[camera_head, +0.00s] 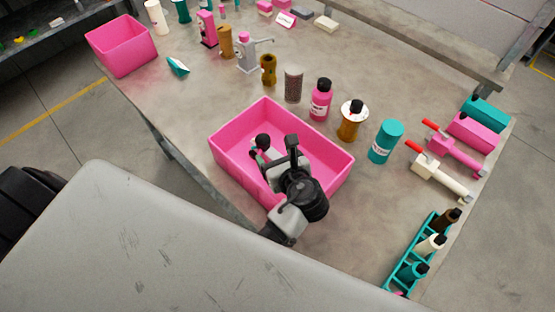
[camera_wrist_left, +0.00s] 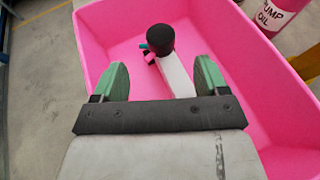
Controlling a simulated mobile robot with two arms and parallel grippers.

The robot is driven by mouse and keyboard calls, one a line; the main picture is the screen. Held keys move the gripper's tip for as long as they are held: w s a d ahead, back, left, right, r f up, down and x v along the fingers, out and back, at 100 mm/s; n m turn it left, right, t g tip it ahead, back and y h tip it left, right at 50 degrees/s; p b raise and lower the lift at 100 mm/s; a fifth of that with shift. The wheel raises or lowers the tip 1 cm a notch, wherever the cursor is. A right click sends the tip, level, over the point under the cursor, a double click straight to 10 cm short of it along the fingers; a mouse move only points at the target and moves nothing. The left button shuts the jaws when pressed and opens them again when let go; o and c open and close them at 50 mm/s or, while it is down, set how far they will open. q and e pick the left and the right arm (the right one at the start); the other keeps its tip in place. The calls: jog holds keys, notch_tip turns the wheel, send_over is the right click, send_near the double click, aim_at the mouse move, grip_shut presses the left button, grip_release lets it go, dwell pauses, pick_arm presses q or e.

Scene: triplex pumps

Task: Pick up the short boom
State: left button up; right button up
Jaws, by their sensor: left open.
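The short boom appears to be the part in the pink bin (camera_head: 332,180): in the left wrist view, it is a pale grey bar (camera_wrist_left: 175,74) with a black round end and a small pink and teal bit beside it. In the head view, only its dark end (camera_head: 263,141) seems to show. My left gripper (camera_head: 267,156) is over the bin. In the left wrist view, its green fingertips (camera_wrist_left: 161,78) are apart, with the bar between them, nearer the right finger. Contact cannot be told. My right gripper is not in view.
Behind the bin stand a pink bottle (camera_head: 320,100), an amber jar (camera_head: 351,121) and a teal can (camera_head: 385,142). Red-handled clamps (camera_head: 438,175) and a teal bottle rack (camera_head: 408,255) are at right. Another pink bin (camera_head: 121,45) is at the far left.

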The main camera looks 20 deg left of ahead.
aim_at(266, 144)
pick_arm(q)
jog(key=p+x, duration=0.1)
jog(key=x, duration=0.6)
jog(key=shift+w+a+f, duration=0.15)
jog(key=shift+f, duration=0.1)
jog(key=shift+c, duration=0.3)
grip_shut()
